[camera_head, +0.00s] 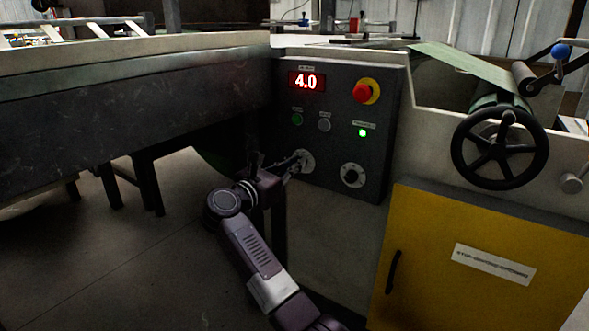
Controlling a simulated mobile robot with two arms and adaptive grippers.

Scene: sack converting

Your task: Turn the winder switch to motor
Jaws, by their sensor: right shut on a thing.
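A dark control panel (336,135) is on the machine's front. A rotary switch (306,161) with a pale round plate sits at its lower left. My right gripper (298,163) reaches it from the left and is shut on its knob; the fingers hide most of the knob, so I cannot read its setting. A second rotary dial (352,175) with a pale plate sits to the right and is free. I cannot read which label belongs to which. My left gripper is not in view.
The panel has a red display (307,81) reading 4.0, a red emergency button (363,92) on yellow, a green button (297,119), a grey button (324,125) and a lit green lamp (362,133). A black handwheel (499,147) and yellow door (480,262) are at right.

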